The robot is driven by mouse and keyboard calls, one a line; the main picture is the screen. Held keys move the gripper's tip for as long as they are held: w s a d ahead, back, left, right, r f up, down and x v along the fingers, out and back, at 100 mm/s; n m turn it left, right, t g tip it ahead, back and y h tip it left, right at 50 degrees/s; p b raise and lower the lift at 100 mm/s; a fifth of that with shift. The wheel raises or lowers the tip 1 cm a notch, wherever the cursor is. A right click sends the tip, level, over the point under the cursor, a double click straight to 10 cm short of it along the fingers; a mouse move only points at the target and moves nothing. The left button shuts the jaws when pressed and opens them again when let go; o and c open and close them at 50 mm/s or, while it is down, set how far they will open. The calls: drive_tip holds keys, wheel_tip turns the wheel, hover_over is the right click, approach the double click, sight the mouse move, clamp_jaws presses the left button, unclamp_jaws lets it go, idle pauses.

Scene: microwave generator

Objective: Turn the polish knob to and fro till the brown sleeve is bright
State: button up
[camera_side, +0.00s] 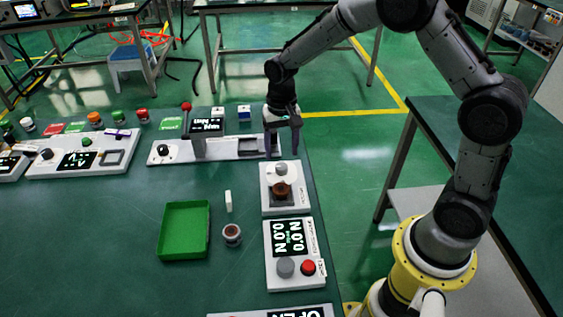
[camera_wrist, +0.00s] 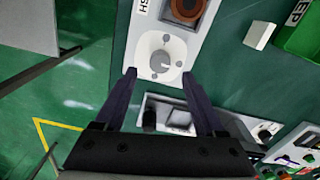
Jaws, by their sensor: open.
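The polish station is a white box (camera_side: 298,206) near the table's right edge. Its grey polish knob (camera_side: 281,168) is at the far end, and the brown sleeve (camera_side: 281,190) sits in a holder nearer the camera. The sleeve looks dull brown. In the wrist view the knob (camera_wrist: 160,62) sits on a round white plate, and the sleeve (camera_wrist: 186,8) is cut by the top edge. My gripper (camera_side: 283,145) is open, above and just beyond the knob in the side view. In the wrist view my gripper (camera_wrist: 159,74) has its fingertips to either side of the knob, apparently not touching it.
A long white panel (camera_side: 222,150) with a red-tipped lever (camera_side: 187,107) stands behind the station. A force-readout box (camera_side: 287,282) with grey and red buttons stands in front. A green tray (camera_side: 185,251), a white block (camera_side: 228,200) and a small round part (camera_side: 231,235) lie left.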

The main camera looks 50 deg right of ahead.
sight(282, 166)
drive_tip(key=shift+f, duration=2.6)
clamp_jaws()
